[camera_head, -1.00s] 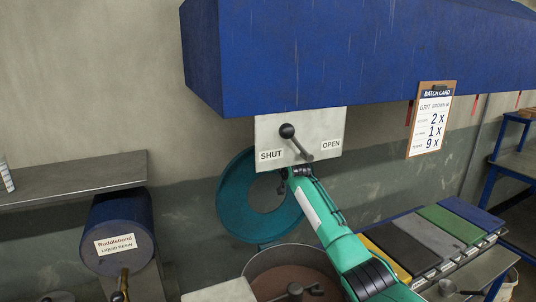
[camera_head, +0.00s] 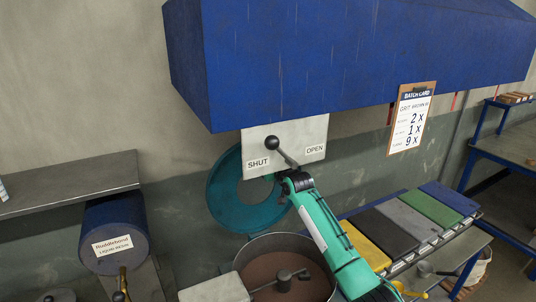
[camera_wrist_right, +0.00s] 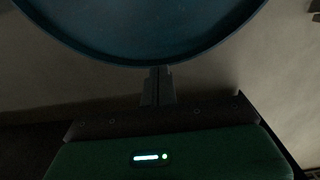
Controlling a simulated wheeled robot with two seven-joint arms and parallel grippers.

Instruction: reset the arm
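My right arm, green with dark joints, reaches up from the lower right in the head view. Its gripper (camera_head: 286,181) is just below the lever panel (camera_head: 310,132), in front of the teal ring-shaped disc (camera_head: 222,190). In the right wrist view the two fingers (camera_wrist_right: 158,86) look close together with nothing visible between them, below a large teal rim (camera_wrist_right: 150,60). The lever (camera_head: 285,155) has a black ball knob leaning up and left, towards the SHUT label. The gripper looks apart from the lever, though they nearly overlap. My left gripper is not in view.
A blue hopper (camera_head: 340,60) overhangs the panel. Below is a round pan (camera_head: 325,290) of brown material with a mixing arm. Coloured bins (camera_head: 400,228) stand right, a blue resin drum (camera_head: 113,223) left. A batch card (camera_head: 411,118) hangs at right.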

